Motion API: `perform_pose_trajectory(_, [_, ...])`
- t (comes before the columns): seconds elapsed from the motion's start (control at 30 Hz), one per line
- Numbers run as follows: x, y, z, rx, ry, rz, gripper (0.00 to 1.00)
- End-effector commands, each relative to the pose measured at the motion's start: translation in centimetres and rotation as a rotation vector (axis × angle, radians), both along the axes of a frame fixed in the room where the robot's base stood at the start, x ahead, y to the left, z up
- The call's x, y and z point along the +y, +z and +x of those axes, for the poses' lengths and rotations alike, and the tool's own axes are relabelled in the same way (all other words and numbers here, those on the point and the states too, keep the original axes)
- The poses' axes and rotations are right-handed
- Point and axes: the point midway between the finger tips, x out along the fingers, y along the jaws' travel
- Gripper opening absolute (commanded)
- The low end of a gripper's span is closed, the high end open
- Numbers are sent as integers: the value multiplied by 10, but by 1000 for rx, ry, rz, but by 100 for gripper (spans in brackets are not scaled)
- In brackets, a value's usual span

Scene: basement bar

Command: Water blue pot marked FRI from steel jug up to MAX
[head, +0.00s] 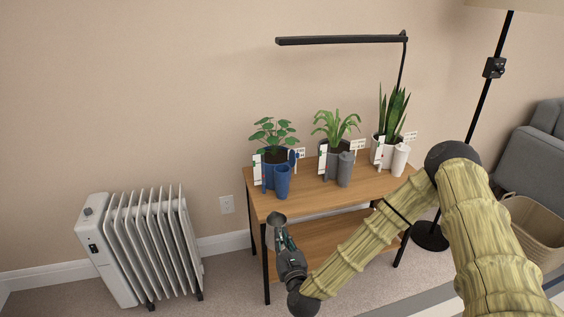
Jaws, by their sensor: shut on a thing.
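The blue pot (269,175) stands at the left end of the wooden shelf top and holds a round-leaved green plant (273,131). A blue tube (283,182) stands at its front, with a white strip (257,168) and a small white tag (300,153) beside it. Their lettering is too small to read. My gripper (282,238) is shut on the steel jug (276,219), in front of the shelf's left front edge, below and apart from the blue pot. The jug looks roughly upright. Its contents and the pot's water level cannot be seen.
A grey pot (331,163) and a white pot (379,155), each with a plant and tube, stand farther right on the shelf (312,199). A black lamp bar (340,41) hangs above. A white radiator (150,245) stands left. The shelf's front strip is clear.

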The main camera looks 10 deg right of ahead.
Motion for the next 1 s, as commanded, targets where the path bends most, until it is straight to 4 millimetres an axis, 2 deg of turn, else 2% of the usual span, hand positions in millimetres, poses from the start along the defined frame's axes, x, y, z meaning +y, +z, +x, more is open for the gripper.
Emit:
perform_pose_trajectory(0.03, [1,13,0,-1,1,-1,0])
perform_pose_trajectory(0.47, [13,52,-5,-3,13,-2,0])
perform_pose_trajectory(1.0, [19,55,-8,-4,6,-2,0])
